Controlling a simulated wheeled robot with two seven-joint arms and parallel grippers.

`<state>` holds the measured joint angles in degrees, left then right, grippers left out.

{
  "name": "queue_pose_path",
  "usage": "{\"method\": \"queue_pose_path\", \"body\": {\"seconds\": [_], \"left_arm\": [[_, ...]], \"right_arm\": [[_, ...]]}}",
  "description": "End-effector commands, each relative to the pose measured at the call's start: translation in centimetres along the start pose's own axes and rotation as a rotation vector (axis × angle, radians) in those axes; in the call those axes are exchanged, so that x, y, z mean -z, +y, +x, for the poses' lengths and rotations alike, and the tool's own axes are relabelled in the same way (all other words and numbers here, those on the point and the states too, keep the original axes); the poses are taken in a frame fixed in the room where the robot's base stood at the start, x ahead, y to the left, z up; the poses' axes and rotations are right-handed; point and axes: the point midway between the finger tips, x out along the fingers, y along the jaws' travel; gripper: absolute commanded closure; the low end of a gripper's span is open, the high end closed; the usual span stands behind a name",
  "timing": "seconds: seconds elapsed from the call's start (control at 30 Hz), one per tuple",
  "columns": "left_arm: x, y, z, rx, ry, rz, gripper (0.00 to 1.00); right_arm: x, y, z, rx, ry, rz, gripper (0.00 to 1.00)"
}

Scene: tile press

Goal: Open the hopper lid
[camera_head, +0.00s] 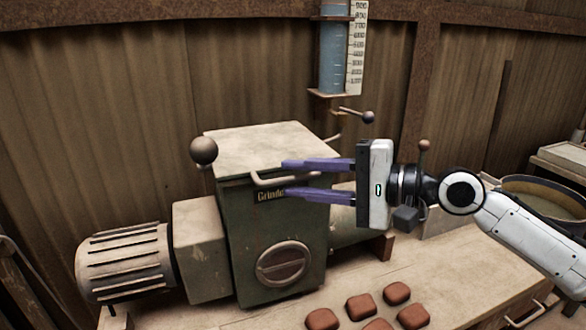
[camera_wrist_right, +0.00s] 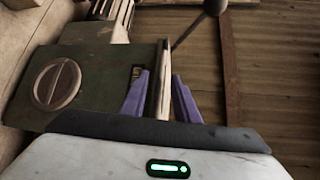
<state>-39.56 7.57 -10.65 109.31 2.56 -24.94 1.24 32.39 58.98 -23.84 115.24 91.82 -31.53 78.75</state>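The hopper lid (camera_head: 262,146) is a pale, worn plate lying closed on top of the green grinder (camera_head: 275,232). A pale bar handle (camera_head: 268,180) runs along its front edge. My right gripper (camera_head: 286,178) has come in from the right with its two purple fingers apart, one above and one below the level of the handle. In the right wrist view the pale lid edge (camera_wrist_right: 162,80) shows between the open fingers (camera_wrist_right: 163,98). I cannot tell whether either finger touches it. The fingers partly cover the handle's right end and the grinder's label. My left gripper is not in view.
A ball-ended lever (camera_head: 204,151) stands at the lid's left corner. A motor (camera_head: 125,262) is at the left. Several red tiles (camera_head: 361,306) lie on the bench (camera_head: 440,268) in front. A blue-filled measuring tube (camera_head: 333,55) hangs on the wall behind.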

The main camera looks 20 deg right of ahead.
Motion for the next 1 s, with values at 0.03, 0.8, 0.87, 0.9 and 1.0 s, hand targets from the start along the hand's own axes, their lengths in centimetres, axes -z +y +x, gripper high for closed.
{"method": "queue_pose_path", "body": {"seconds": [0.03, 0.8, 0.87, 0.9, 1.0], "left_arm": [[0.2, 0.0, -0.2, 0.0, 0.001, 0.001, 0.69], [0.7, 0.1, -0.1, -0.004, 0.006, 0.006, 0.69], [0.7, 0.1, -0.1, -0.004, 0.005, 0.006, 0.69], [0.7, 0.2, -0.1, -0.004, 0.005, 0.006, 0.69], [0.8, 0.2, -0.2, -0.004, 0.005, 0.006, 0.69]], "right_arm": [[-0.1, -0.2, 0.6, 0.002, -0.002, 0.001, 0.72], [0.0, 0.1, 1.5, -0.001, 0.0, 0.0, 1.0], [0.0, 0.1, 1.5, -0.001, 0.0, 0.0, 1.0], [0.0, 0.0, 1.5, -0.001, 0.001, 0.0, 1.0], [0.1, -0.2, 1.1, -0.001, 0.007, 0.0, 1.0]]}}
